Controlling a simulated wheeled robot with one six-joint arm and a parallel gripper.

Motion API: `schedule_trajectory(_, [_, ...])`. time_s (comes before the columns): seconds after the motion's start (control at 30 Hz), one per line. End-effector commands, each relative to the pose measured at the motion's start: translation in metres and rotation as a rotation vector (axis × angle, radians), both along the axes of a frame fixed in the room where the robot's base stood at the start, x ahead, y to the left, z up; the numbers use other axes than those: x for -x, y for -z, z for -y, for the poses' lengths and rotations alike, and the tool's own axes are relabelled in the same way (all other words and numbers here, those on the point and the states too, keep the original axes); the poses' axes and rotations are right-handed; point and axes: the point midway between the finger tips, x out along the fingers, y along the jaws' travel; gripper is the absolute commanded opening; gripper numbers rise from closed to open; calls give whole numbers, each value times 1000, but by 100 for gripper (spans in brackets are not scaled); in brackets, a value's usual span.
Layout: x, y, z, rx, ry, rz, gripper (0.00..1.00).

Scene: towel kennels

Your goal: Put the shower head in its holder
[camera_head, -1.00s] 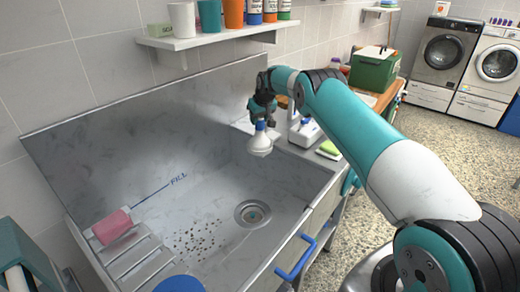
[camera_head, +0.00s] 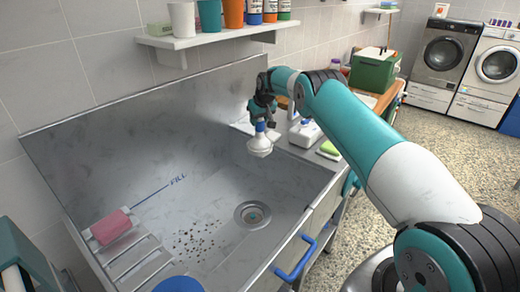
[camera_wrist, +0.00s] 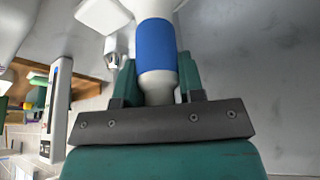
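My gripper (camera_head: 262,108) is above the right back part of the steel sink. It is shut on the shower head (camera_head: 259,146), which hangs below it with the white flared head pointing down into the sink. In the wrist view, the two teal fingers (camera_wrist: 157,82) close around its white handle, just below the blue band (camera_wrist: 157,45). A white fixture (camera_head: 304,132) stands on the sink's right ledge, apart from the shower head. I cannot tell whether this is the holder.
The sink (camera_head: 110,150) has dark specks near its drain (camera_head: 252,215). A pink sponge (camera_head: 111,226) lies on the left rack. A green box (camera_head: 375,70) stands behind my arm.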

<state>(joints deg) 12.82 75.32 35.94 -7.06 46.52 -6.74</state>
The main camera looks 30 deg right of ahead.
Motion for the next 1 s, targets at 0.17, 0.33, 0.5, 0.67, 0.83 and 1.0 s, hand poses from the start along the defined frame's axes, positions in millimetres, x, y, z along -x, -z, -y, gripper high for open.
schedule_trajectory(0.17, [0,-1,0,0,0,1,65])
schedule_trajectory(0.33, [0,1,0,0,0,-2,65])
schedule_trajectory(0.5, [2,-5,0,0,0,0,65])
schedule_trajectory(0.67, [10,-25,0,1,0,1,65])
schedule_trajectory(0.83, [25,-61,0,1,0,4,65])
schedule_trajectory(1.0, [42,-101,0,2,1,5,65])
